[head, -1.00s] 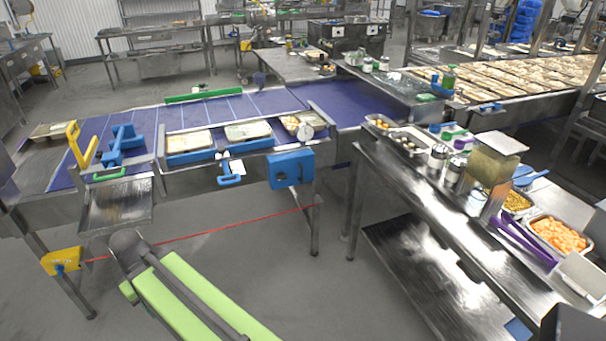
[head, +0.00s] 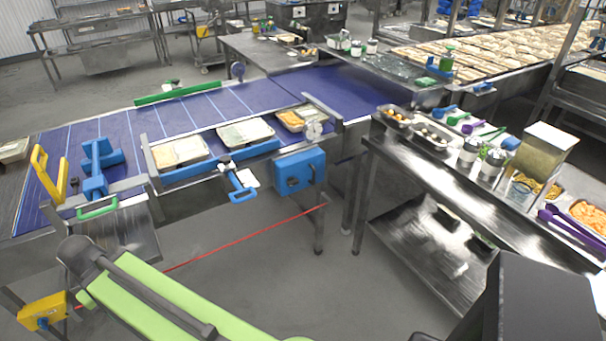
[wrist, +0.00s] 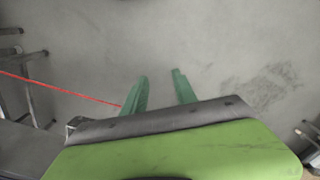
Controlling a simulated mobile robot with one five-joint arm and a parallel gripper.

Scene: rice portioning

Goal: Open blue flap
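A blue looped handle (head: 242,195) hangs on a short arm at the front edge of the conveyor, below the food trays. A blue box-like panel (head: 300,172) is fixed on the front to its right. I cannot tell which of these counts as the blue flap; neither visibly stands open. My gripper (wrist: 159,75) shows in the wrist view as two green fingers held apart, with nothing between them, over bare grey floor.
A yellow handle (head: 45,175) and blue fixture (head: 97,165) stand on the belt. A red line (head: 245,237) crosses below. A steel table (head: 445,180) with food containers stands right.

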